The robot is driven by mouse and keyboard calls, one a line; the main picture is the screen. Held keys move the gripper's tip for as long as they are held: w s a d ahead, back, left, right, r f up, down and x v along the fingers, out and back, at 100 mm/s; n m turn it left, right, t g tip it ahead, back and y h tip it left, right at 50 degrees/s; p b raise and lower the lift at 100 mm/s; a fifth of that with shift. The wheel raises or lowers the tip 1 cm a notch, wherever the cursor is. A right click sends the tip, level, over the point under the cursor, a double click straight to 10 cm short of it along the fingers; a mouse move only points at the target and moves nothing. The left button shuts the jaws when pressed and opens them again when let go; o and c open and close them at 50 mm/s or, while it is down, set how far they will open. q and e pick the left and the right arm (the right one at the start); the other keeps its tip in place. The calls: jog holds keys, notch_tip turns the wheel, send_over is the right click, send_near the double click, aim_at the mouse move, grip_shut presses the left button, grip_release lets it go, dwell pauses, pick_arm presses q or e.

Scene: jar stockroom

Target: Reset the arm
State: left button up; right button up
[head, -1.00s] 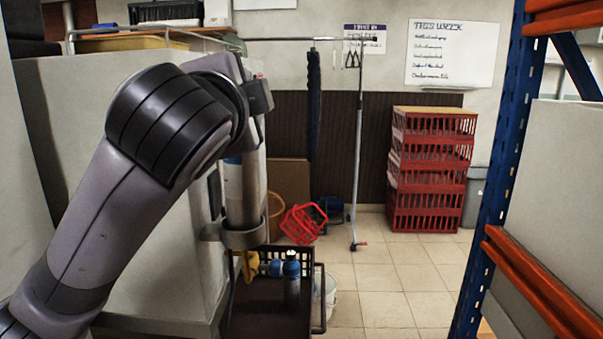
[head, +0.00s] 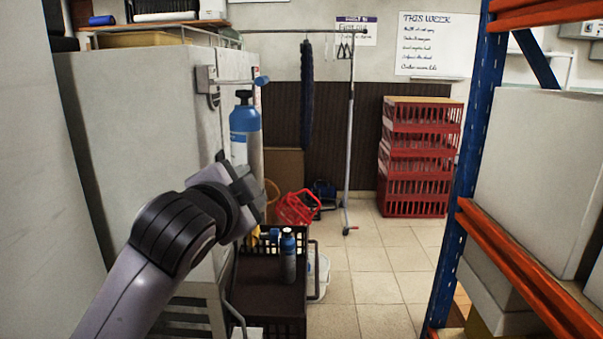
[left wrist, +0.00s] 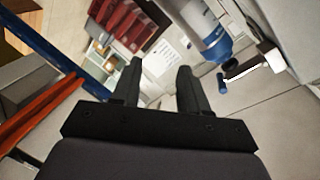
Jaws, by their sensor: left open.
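My left arm comes in from the lower left of the head view, folded low in front of the white cabinet. My left gripper (left wrist: 158,85) shows in the left wrist view with its two dark fingers apart and nothing between them. In the head view its end is turned away near the blue-and-white cylinder, and the fingers are hard to make out. My right gripper is in neither view.
The blue-and-white cylinder (head: 245,130) stands beside the white cabinet (head: 150,120). A blue-and-orange rack (head: 468,150) stands at right. Red crates (head: 418,155) are stacked behind.

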pick_arm(q)
jog(key=s+a+f+n+g, duration=0.2)
jog(key=s+f+n, duration=0.1)
jog(key=f, duration=1)
jog(key=s+a+f+n+g, duration=0.1)
jog(key=s+a+f+n, duration=0.15)
jog(key=f, duration=1.05)
jog(key=s+a+f+n+g+p, duration=0.1)
jog(key=s+a+f+n, duration=0.1)
jog(key=s+f, duration=0.7)
jog(key=s+a+f+n+g, duration=0.1)
jog(key=s+a+f+n, duration=0.2)
jog(key=s+f, duration=0.6)
jog(key=s+a, duration=0.2)
jog(key=s, duration=0.1)
jog(key=shift+a+f+n+y+p, duration=0.15)
jog(key=shift+f+n+y+p, duration=0.1)
jog(key=shift+n+y+p, duration=0.1)
jog(key=shift+s, duration=0.1)
